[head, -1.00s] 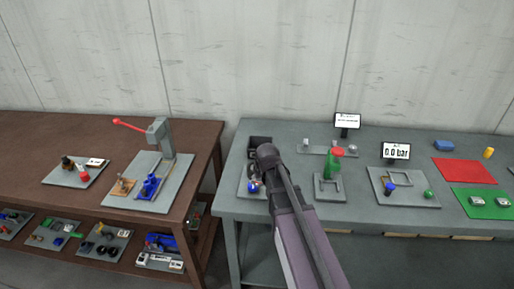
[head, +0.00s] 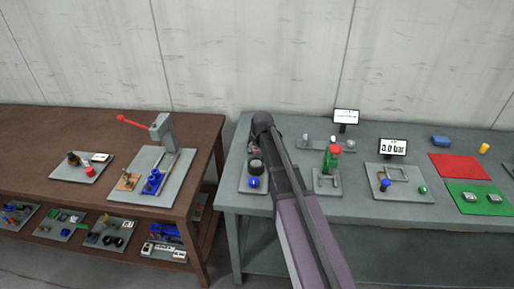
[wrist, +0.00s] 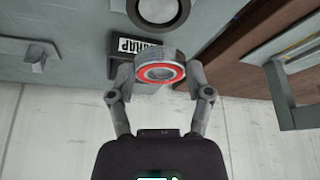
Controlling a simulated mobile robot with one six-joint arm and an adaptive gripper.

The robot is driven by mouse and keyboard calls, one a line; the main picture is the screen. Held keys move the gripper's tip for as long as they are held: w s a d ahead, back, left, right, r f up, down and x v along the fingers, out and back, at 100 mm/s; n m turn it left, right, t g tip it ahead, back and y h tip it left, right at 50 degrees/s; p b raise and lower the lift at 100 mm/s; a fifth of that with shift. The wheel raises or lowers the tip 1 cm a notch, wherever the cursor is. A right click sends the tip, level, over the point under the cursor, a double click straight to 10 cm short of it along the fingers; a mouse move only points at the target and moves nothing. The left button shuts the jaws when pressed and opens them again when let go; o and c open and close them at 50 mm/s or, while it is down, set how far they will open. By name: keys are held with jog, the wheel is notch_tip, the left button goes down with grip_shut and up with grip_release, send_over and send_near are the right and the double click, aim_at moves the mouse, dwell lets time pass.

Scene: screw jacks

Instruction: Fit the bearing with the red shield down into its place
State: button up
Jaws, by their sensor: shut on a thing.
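The bearing (wrist: 160,72) is a grey ring with a red shield on the face toward the wrist camera. My gripper (wrist: 160,76) is shut on it, with one finger at each side of its rim. The bearing appears held above the bench, apart from the things below.
A blue knob (head: 253,183) sits on the plate's front. The brown table (head: 50,145) is at left, beyond a gap.

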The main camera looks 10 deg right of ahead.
aim_at(256, 163)
jog(key=shift+f+b, duration=2.5)
jog(key=shift+f+b, duration=1.1)
jog(key=o, duration=1.2)
jog(key=shift+r, duration=0.15)
